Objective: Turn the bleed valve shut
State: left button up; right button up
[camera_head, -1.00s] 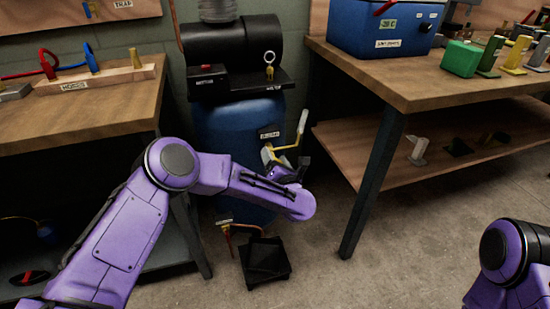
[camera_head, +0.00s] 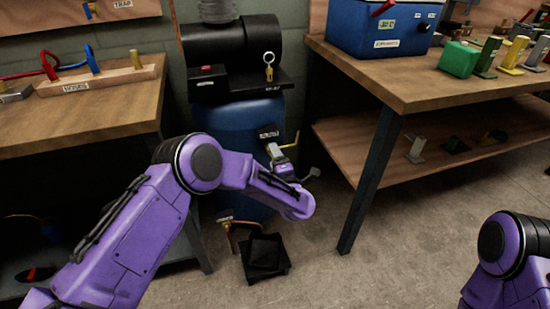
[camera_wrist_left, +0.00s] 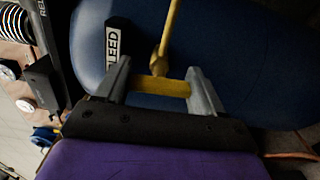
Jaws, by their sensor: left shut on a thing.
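The bleed valve's yellow handle (camera_wrist_left: 175,88) lies crosswise between the fingers of my left gripper (camera_wrist_left: 158,68) in the left wrist view. A yellow stem rises from it towards the top of that view. In the head view the valve (camera_head: 273,150) sits on the front of the blue tank (camera_head: 215,128), just below a small dark label (camera_head: 268,133). My left gripper (camera_head: 290,166) is shut on the handle, partly hidden by my own wrist. In the wrist view the label (camera_wrist_left: 112,45) reads "LEED". My right gripper is out of view.
A black tray (camera_head: 284,267) stands on the floor below a copper drain pipe (camera_head: 228,232). Workbenches stand left (camera_head: 120,108) and right (camera_head: 400,90) of the tank. A key ring (camera_head: 269,58) hangs on the black unit above.

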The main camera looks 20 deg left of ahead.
pick_arm(q)
jog(key=shift+d+m, duration=0.1)
jog(key=shift+m, duration=0.3)
jog(key=o, duration=1)
jog(key=shift+o, duration=0.2)
jog(key=v, duration=1)
jog(key=shift+s+d+p, duration=0.2)
jog(key=shift+d+p, duration=0.05)
jog(key=shift+p, duration=0.2)
